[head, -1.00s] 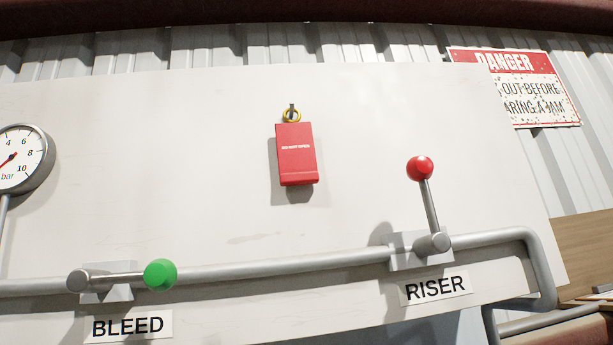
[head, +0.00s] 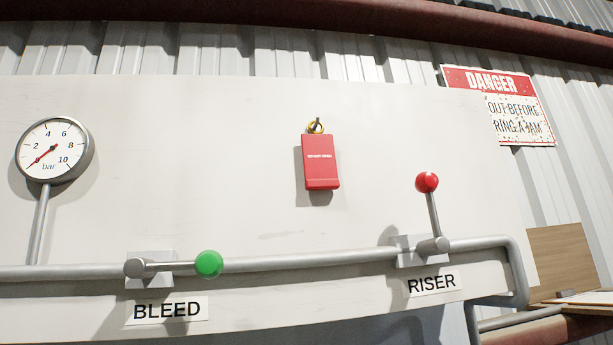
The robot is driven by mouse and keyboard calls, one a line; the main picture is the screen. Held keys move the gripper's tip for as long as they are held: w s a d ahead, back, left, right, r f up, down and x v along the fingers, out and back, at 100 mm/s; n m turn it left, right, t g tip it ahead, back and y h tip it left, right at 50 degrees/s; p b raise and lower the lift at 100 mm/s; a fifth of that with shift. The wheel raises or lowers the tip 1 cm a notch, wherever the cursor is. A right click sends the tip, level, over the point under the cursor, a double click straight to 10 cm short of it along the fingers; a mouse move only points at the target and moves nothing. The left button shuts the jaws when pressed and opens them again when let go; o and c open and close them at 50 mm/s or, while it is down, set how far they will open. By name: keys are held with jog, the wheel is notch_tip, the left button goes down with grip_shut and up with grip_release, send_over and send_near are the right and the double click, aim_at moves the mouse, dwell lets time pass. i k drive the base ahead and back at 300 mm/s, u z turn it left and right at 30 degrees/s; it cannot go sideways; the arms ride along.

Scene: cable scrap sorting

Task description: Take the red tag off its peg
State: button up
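The red tag (head: 320,162) hangs upright from a yellow ring (head: 315,128) on a small dark peg (head: 317,121). The peg sticks out of the upper middle of a white panel (head: 210,140). The tag has a line of small white print and casts a shadow on the panel to its left and below. My gripper is not in view, so I cannot see whether it is open or shut.
Below the tag, a grey pipe (head: 330,258) crosses the panel. The BLEED lever with a green knob (head: 208,263) lies sideways; the RISER lever with a red knob (head: 427,182) stands up. A gauge (head: 54,150) is at left, a DANGER sign (head: 498,104) at right.

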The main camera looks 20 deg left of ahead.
aim_at(321, 171)
jog(key=i, duration=0.85)
jog(key=z, duration=0.1)
